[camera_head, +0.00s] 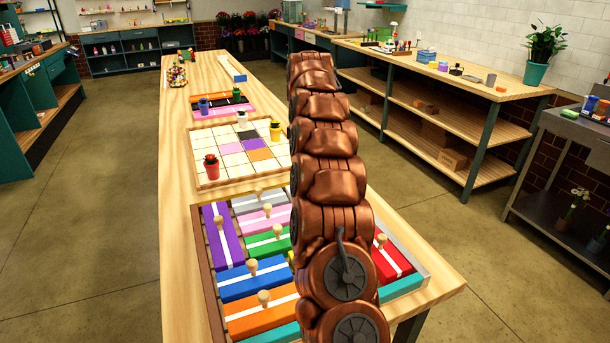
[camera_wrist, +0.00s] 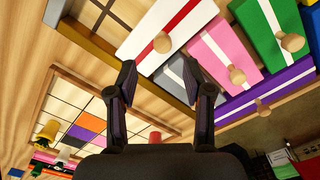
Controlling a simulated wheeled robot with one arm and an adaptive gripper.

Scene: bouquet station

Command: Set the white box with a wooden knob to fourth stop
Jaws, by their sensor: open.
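The white box (camera_wrist: 182,14) with a red stripe and a round wooden knob (camera_wrist: 162,42) lies in the tray, at the top middle of the wrist view. In the head view it is hidden behind my arm. My gripper (camera_wrist: 160,72) is open and empty, its two dark fingers spread apart below the white box in the wrist view. A grey box (camera_wrist: 176,80) with a white stripe shows between and beyond the fingers. No contact with a box shows. My gripper is hidden behind my copper arm in the head view.
The tray (camera_head: 202,270) also holds purple (camera_head: 216,222), pink (camera_head: 250,223), green (camera_head: 262,247), blue (camera_head: 232,284), orange (camera_head: 240,323) and red (camera_head: 385,265) boxes. A bare wooden patch (camera_wrist: 125,14) lies beside the white box. A tile board (camera_head: 215,143) with small pots stands behind the tray.

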